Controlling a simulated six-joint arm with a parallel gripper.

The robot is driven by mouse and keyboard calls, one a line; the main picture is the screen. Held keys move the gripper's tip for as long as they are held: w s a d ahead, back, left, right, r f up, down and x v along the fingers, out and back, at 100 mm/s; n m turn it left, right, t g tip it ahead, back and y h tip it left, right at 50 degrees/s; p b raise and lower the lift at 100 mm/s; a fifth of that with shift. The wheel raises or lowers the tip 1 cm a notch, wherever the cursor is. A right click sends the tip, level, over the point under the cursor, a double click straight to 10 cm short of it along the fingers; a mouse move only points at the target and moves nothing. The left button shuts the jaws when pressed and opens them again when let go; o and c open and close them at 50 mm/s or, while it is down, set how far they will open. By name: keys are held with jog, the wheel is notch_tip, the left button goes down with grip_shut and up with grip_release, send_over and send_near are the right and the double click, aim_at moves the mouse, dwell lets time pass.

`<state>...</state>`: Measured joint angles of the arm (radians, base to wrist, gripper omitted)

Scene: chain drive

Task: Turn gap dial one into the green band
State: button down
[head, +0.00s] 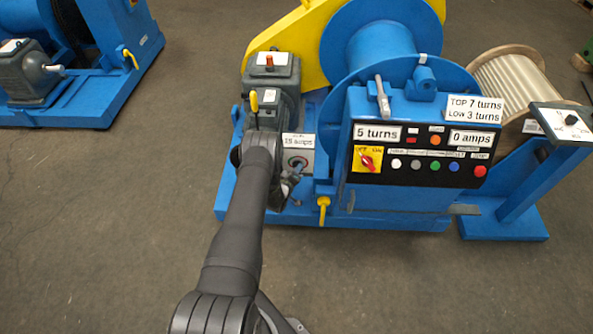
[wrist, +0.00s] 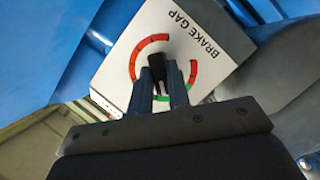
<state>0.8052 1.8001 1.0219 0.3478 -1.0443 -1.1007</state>
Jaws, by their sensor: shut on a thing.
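The gap dial is a white plate lettered BRAKE GAP (wrist: 207,42) in the wrist view, with red arcs on its upper left and right and green segments lower down, partly hidden by my gripper. Its black knob (wrist: 167,66) stands in the middle, between my fingers. In the head view the dial plate (head: 298,155) is on the front of the blue machine, left of the control panel. My gripper (head: 296,176) reaches it there; in the wrist view its two fingers (wrist: 162,82) are shut on the knob.
The control panel (head: 415,150) reads 5 turns and 0 amps, with a red switch and several buttons. A yellow handle (head: 323,207) hangs right of and below the dial. A grey motor box (head: 271,78) stands behind my arm. The floor in front is clear.

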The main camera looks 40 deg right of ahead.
jog(key=shift+n+h, duration=0.3)
jog(key=shift+n, duration=0.1)
dwell(0.3)
jog(key=c, duration=1.4)
grip_release()
jog(key=shift+o, duration=0.2)
jog(key=v, duration=1.7)
jog(key=shift+a+r, duration=0.15)
jog(key=shift+a, duration=0.05)
jog(key=shift+d, duration=0.1)
jog(key=x, duration=1.7)
jog(key=shift+f, duration=0.2)
